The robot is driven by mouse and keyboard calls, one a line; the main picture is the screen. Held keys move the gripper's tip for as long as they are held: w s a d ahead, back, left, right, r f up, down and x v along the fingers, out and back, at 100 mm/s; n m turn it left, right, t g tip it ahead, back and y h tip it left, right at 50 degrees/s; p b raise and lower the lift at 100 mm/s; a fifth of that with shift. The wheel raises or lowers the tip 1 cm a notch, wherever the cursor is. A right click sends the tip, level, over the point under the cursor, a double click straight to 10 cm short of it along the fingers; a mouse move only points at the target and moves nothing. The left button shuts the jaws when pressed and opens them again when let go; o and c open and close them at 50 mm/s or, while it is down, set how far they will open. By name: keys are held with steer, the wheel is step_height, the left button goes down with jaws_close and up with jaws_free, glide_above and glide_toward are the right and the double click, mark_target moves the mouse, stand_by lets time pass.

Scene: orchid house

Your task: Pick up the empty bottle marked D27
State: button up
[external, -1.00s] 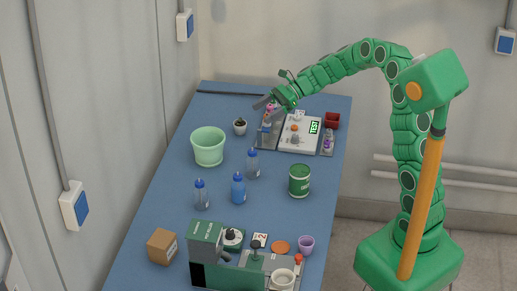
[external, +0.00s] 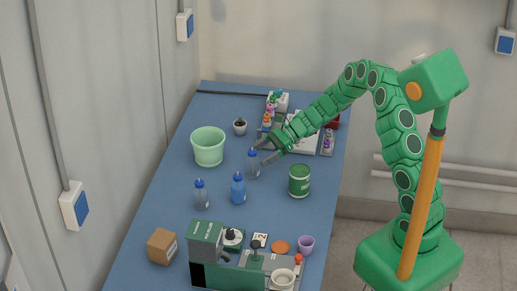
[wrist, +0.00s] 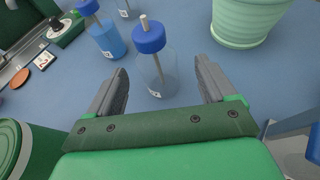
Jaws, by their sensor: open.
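A clear, empty-looking bottle with a blue cap (wrist: 155,75) stands upright between and just ahead of my fingertips in the wrist view; it also shows in the external view (external: 253,168). Its small white label is too small to read. My gripper (external: 262,154) is open, with one finger on each side of this bottle in the wrist view (wrist: 163,80); no contact is visible. A blue-filled bottle (external: 238,190) and another clear bottle (external: 202,199) stand farther toward the front of the table. Their markings cannot be read either, so I cannot tell which is D27.
A pale green pot (external: 208,148) stands left of the nearest bottle, and a dark green can (external: 299,181) to its right. A scale (external: 303,146) and small racks lie behind. A cardboard box (external: 162,246) and a green machine (external: 215,266) stand at the front. Blue tabletop between is clear.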

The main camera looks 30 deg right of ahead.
mark_target(249, 163)
steer(key=shift+x, duration=3.25)
steer(key=shift+s, duration=0.15)
steer(key=shift+c, duration=0.5)
steer(key=c, duration=0.9)
steer(key=shift+c, duration=0.2)
